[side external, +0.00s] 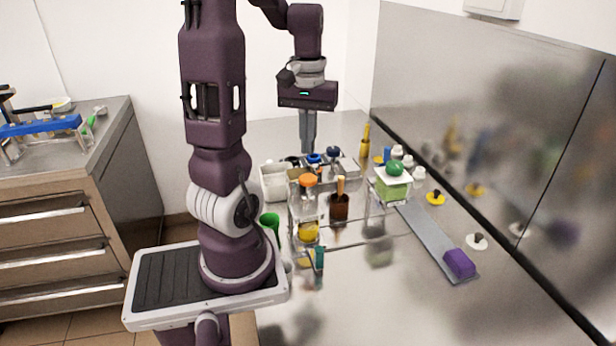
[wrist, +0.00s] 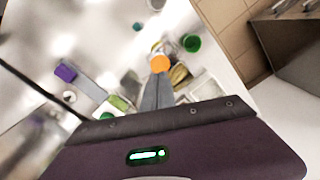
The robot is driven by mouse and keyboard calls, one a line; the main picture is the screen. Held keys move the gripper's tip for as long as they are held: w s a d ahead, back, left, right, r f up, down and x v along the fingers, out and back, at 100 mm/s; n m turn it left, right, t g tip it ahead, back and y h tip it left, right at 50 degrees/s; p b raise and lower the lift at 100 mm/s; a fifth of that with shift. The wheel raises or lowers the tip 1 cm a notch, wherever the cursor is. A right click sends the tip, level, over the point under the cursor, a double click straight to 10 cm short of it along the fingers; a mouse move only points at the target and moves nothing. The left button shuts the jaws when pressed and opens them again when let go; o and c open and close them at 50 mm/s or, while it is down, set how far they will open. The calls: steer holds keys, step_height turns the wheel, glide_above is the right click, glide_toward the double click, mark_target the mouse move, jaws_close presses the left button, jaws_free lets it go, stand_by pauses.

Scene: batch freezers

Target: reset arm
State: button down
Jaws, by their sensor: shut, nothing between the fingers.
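My arm rises from its base at the left of the steel counter (side external: 400,290). My gripper (side external: 308,150) points straight down above the back of the cluttered counter area in the side external view. Its fingers are together and hold nothing. In the wrist view my gripper (wrist: 158,76) shows as two grey fingers side by side, with an orange-capped container (wrist: 160,63) beyond their tips. I cannot tell whether the fingertips touch anything below.
Beneath and around my gripper stand a white bin (side external: 273,184), a brown bottle (side external: 340,206), a green box (side external: 391,187) and several small containers. A purple-handled flat tool (side external: 459,264) lies at the right. The front right counter is clear. A steel wall panel (side external: 480,110) bounds the right.

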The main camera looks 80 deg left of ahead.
stand_by(0.4)
steer(key=w+d+r+m+t, duration=0.1)
steer(key=d+r+m, duration=0.15)
steer(key=d, duration=0.35)
steer(key=w+d+r+m+t, duration=0.1)
steer(key=w+d+r+m, duration=0.15)
steer(key=d, duration=0.35)
steer(key=s+d+r+m+t, duration=0.1)
steer(key=s+d+m+t, duration=0.2)
steer(key=d, duration=0.9)
steer(key=s+m, duration=0.3)
steer(key=m, duration=0.1)
steer(key=shift+s+t, duration=0.2)
steer(key=shift+t, duration=0.1)
